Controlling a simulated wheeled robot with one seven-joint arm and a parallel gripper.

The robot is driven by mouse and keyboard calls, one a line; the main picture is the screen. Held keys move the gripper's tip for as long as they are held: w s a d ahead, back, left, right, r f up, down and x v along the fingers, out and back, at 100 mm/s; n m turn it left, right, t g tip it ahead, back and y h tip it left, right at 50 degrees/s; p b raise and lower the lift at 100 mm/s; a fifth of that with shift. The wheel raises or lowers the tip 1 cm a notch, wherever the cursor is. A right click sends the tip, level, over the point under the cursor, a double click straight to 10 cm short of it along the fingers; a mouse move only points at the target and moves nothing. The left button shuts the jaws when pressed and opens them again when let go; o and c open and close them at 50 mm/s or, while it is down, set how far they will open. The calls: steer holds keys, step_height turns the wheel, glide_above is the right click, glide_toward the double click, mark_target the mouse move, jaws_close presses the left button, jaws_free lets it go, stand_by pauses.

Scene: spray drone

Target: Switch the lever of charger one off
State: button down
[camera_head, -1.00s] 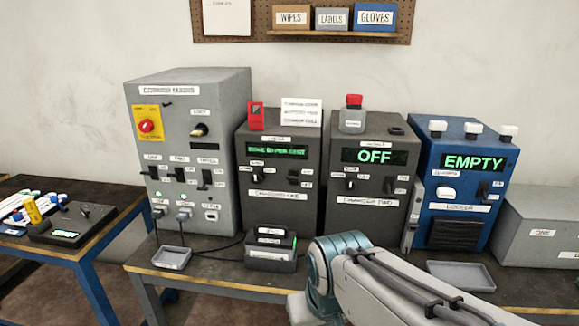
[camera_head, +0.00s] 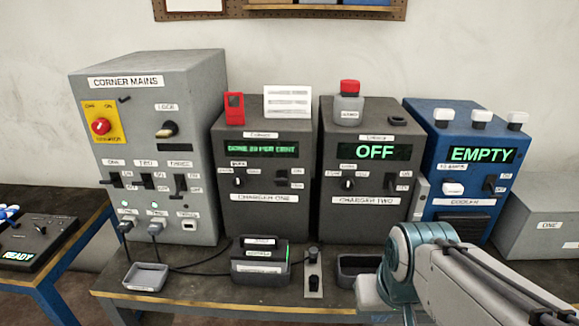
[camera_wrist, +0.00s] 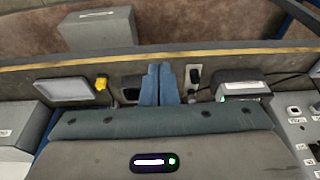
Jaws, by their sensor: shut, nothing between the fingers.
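Charger one (camera_head: 262,205) is a dark grey box in the middle of the bench, with a green-lit display (camera_head: 263,149) that seems to end in "PER CENT". Its black lever (camera_head: 282,177) sits on the right of the front panel, with a knob (camera_head: 238,182) to the left. Small labels beside the lever are too blurred to read. My gripper (camera_wrist: 157,72) shows in the wrist view with its blue fingers together and empty, over the bench top. In the head view my arm is at the lower right, apart from charger one, and the fingertips are hidden.
Charger two (camera_head: 365,220), showing OFF, stands right of charger one. The corner mains box (camera_head: 150,80) stands left, the blue cooler (camera_head: 465,135) far right. A battery-like block (camera_head: 260,270), a small switch plate (camera_head: 313,280), and a grey tray (camera_head: 145,277) lie in front.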

mark_target(281, 181)
steer(key=w+a+r+t+p, duration=0.1)
steer(key=w+a+r+p, duration=0.4)
steer(key=w+r, duration=0.7)
steer(key=w+a+r+t+p, duration=0.1)
steer(key=w+a+r, duration=0.2)
steer(key=w+a, duration=0.3)
steer(key=w+a+r+t+p, duration=0.1)
steer(key=w+a+r+p, duration=0.1)
steer(key=w+a, duration=0.5)
steer(key=shift+w+a+r, duration=0.3)
steer(key=shift+w+r, duration=0.3)
steer(key=shift+r, duration=0.15)
steer(key=shift+f, duration=0.1)
steer(key=p+x, duration=0.4)
steer(key=x, duration=1)
steer(key=shift+w+d, duration=0.15)
steer(key=shift+f+t+b, duration=0.2)
steer(key=shift+t+b, duration=0.1)
steer(key=shift+b, duration=0.65)
steer(key=shift+r+b, duration=0.1)
steer(key=shift+b, duration=0.35)
